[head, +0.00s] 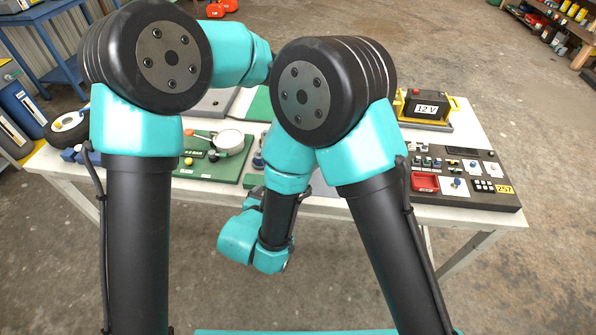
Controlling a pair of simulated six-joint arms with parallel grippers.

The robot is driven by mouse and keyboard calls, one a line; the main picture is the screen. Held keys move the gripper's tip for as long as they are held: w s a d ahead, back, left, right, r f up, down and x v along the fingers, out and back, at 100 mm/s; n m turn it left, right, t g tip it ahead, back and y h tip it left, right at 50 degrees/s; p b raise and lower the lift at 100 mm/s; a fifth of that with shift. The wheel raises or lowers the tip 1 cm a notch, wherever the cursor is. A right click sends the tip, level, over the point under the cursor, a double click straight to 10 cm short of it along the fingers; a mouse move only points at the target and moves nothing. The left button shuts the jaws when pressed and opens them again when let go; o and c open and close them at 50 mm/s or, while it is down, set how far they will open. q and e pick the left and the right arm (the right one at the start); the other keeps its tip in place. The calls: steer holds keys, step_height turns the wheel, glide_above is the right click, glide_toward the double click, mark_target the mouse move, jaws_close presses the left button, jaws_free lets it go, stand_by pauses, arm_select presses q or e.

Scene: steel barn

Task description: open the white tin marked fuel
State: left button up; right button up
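I cannot see a white tin marked fuel in the head view; my own arms cover much of the middle of the white table (463,219). A round white thing (230,140) on a green board (213,172) is partly in view, but I see no fuel marking on it. Neither gripper shows. The far part of my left arm passes behind my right arm, and my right arm bends down and folds back in front of the table's near edge.
A boxy unit marked 12 V (427,108) with yellow handles stands at the table's right. A dark control panel (470,180) with a red tray (425,182) lies at the right front. A black wheel (70,128) is at the left end. A blue bench (45,25) stands behind left.

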steer(key=x, duration=1.6)
steer(key=shift+w+d, duration=0.1)
